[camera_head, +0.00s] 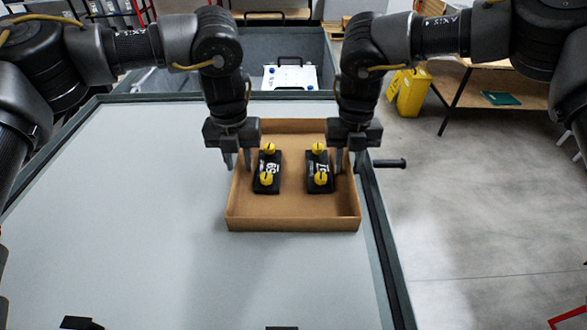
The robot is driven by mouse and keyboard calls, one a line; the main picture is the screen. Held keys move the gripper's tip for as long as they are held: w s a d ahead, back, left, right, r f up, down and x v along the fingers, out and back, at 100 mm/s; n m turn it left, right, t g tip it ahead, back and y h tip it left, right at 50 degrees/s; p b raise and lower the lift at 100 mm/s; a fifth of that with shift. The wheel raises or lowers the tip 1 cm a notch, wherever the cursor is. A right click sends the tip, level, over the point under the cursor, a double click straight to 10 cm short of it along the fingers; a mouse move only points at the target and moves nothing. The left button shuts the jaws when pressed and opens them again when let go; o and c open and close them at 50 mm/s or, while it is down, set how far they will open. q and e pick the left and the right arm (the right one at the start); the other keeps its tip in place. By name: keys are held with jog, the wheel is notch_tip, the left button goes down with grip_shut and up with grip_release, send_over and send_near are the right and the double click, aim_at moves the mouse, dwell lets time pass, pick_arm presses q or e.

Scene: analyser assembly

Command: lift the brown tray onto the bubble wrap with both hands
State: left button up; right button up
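The brown tray (291,224) is a shallow open box sitting on a light grey surface near its right edge. Two black parts with yellow knobs lie inside, one at the left (267,177) and one at the right (319,175). My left gripper (237,162) points down at the tray's left wall, its fingers apart on either side of it. My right gripper (348,162) does the same at the right wall. Both look open, with gaps wider than the thin wall. I cannot make out any bubble wrap for certain.
A dark handle (390,163) sticks out at the right edge. Behind is a grey bin (258,55) with a white device (289,76). A yellow container (411,91) stands at back right.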

pick_arm(q)
jog(key=shift+s+r, duration=0.15)
jog(key=shift+s, duration=0.05)
jog(key=shift+c, duration=0.7)
pick_arm(e)
jog(key=shift+s+r, duration=0.15)
jog(key=shift+s, duration=0.05)
jog(key=shift+c, duration=0.7)
pick_arm(q)
jog(key=shift+s, duration=0.1)
jog(key=shift+c, duration=1.3)
pick_arm(e)
jog(key=shift+c, duration=1.3)
pick_arm(q)
grip_shut()
pick_arm(e)
grip_shut()
pick_arm(q)
jog(key=shift+r, duration=0.15)
pick_arm(e)
jog(key=shift+r, duration=0.1)
